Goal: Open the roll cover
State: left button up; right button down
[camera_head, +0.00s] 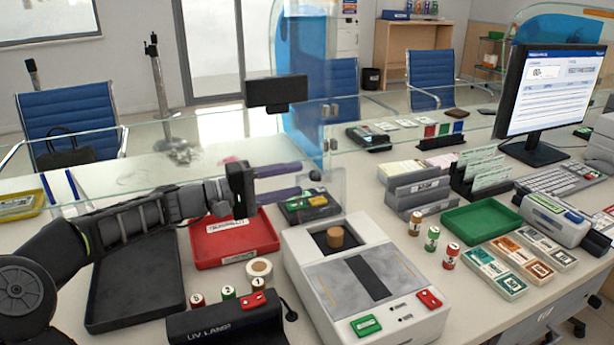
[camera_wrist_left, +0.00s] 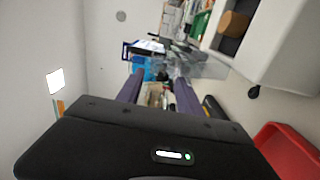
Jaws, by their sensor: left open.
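A white machine (camera_head: 365,285) stands on the counter with a brown roll (camera_head: 335,237) in a dark recess at its back end. A clear panel (camera_head: 332,186), which looks like the roll cover, stands raised behind the recess, and the roll shows uncovered. My left gripper (camera_head: 302,181) is open, its two purple fingers pointing right with their tips close to the clear panel. I cannot tell whether they touch it. In the left wrist view the fingers (camera_wrist_left: 158,82) are apart, with see-through material near their tips, and the roll (camera_wrist_left: 233,24) shows at upper right. My right gripper is not in view.
A red tray (camera_head: 235,243) and a black tray (camera_head: 135,283) lie below my left arm. A small dark device (camera_head: 307,207) sits behind the machine. A UV lamp (camera_head: 225,325) and several small rolls stand in front. A glass screen edges the counter's back.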

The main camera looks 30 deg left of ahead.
pick_arm(q)
jog(key=shift+v, duration=0.8)
jog(key=p+v, duration=0.6)
jog(key=v, duration=0.3)
dwell(0.3)
jog(key=shift+p, duration=0.5)
dwell(0.6)
